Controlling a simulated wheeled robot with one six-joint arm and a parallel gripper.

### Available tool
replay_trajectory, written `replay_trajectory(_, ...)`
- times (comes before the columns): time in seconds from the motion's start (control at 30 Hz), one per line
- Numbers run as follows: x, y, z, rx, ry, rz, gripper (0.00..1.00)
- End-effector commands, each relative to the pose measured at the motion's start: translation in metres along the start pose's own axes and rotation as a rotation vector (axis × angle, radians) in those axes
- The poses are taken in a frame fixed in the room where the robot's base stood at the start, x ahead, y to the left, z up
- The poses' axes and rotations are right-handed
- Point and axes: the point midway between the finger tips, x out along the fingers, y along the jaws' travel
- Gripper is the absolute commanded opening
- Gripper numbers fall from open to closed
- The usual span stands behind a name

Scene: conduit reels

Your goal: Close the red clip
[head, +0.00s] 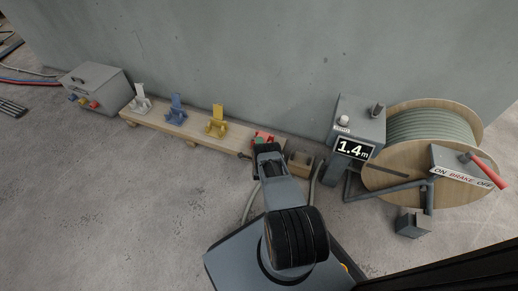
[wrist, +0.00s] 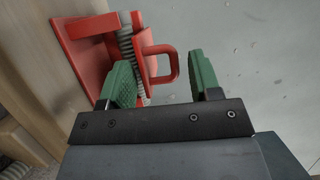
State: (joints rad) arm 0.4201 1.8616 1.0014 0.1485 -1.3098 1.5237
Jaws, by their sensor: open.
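The red clip (wrist: 84,55) fills the upper left of the wrist view, with its back plate against the wooden board. A grey ribbed conduit (wrist: 126,42) runs between that plate and a red part with a loop handle (wrist: 172,62). My gripper (wrist: 160,80) is open, its green fingers on either side of the loop, the left finger close to the conduit and red part. I cannot tell if the fingers touch the clip, or whether it is latched. In the head view the red clip (head: 262,137) sits at the board's right end, partly hidden by my gripper (head: 266,147).
White (head: 140,100), blue (head: 176,110) and yellow (head: 217,122) clips stand with upright parts on the wooden board (head: 190,132). A grey box (head: 95,86) is at left. At right are a counter reading 1.4 m (head: 355,150) and a cable reel (head: 425,128) with a red brake lever (head: 482,170).

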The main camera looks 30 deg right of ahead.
Motion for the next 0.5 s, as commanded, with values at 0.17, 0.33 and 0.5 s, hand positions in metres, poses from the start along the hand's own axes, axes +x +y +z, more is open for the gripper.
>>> replay_trajectory(0.17,-0.02,-0.003,0.001,-0.001,-0.002,0.003,0.57)
replay_trajectory(0.33,-0.056,-0.004,0.002,0.0,-0.004,0.005,0.57)
replay_trajectory(0.5,-0.09,-0.003,0.002,-0.001,-0.003,0.005,0.57)
